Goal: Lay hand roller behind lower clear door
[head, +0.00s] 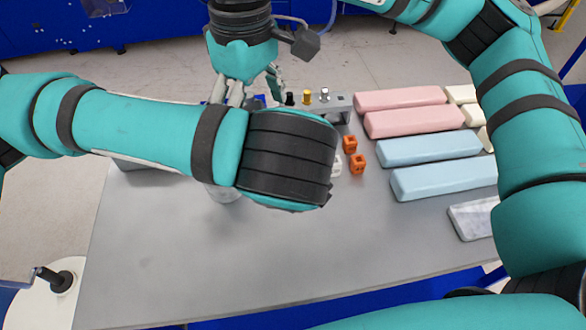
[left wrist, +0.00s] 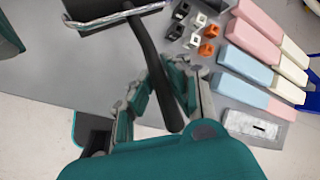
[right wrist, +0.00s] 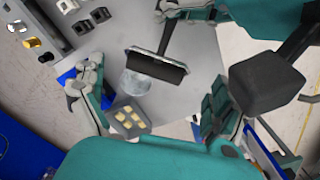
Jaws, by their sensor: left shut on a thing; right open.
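The hand roller has a black roller head (left wrist: 95,8), a bright metal frame and a long black handle (left wrist: 145,45). In the left wrist view my left gripper (left wrist: 172,82) is shut around the handle, with the head beyond its fingers. The right wrist view shows the roller head (right wrist: 157,68) over the table. In the head view my left forearm hides the roller and left gripper. My right gripper (head: 235,92) points down near the table's back edge; its fingers are apart and empty in the right wrist view (right wrist: 150,108). I cannot make out the lower clear door.
The grey table (head: 200,270) is clear in front. Pink foam blocks (head: 415,120), blue foam blocks (head: 445,182) and orange cubes (head: 358,164) lie to the right. A knobbed grey panel (head: 340,102) stands at the back. A tray of yellowish pieces (right wrist: 130,122) is near my right gripper.

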